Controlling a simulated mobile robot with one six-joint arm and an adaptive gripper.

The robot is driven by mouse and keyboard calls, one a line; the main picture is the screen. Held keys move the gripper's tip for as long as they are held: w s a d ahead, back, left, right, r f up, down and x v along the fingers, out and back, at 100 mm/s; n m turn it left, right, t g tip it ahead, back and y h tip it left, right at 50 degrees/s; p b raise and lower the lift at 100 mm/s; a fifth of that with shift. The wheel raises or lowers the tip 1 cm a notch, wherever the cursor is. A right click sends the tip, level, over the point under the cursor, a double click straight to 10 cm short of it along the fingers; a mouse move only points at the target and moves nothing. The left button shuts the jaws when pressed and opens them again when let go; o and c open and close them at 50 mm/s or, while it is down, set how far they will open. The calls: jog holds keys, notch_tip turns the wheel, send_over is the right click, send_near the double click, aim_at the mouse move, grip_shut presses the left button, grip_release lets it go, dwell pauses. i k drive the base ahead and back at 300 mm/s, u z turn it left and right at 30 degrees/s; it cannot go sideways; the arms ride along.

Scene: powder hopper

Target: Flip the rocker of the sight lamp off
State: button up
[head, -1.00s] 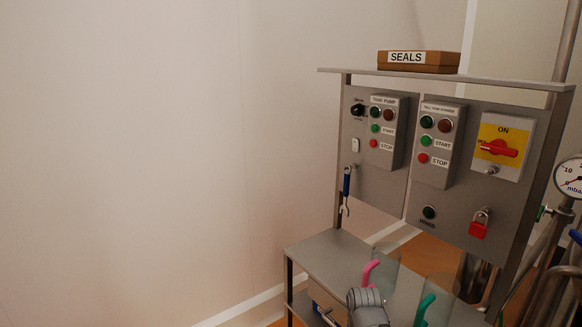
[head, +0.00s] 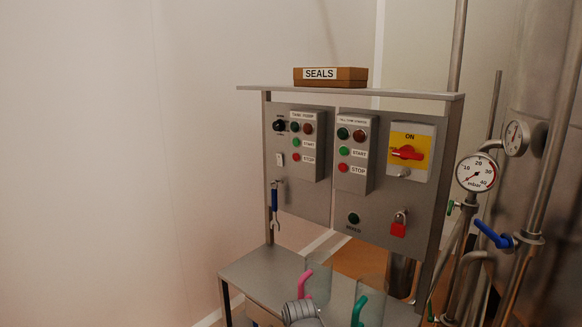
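A small white rocker switch (head: 280,159) sits on the left grey panel, below a black rotary knob (head: 279,126) and left of the tank pump box. It is too small to tell which side is pressed or to read any label by it. No lit lamp that I can identify as the sight lamp shows in the head view. My gripper is not recognisable in the view.
Tank pump buttons (head: 297,142), a second start/stop box (head: 343,153), a red isolator handle (head: 407,153) and a red padlock (head: 399,226) share the panels. A blue-handled tool (head: 274,203) hangs below the rocker. Pink (head: 305,283) and teal (head: 358,311) handles stand below.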

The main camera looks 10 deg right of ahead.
aim_at(279, 156)
jog(key=u, duration=0.5)
jog(key=k, duration=1.35)
jog(key=u, duration=0.15)
jog(key=i, duration=0.7)
jog(key=z, duration=0.8)
jog(key=i, duration=1.1)
jog(key=u, duration=0.1)
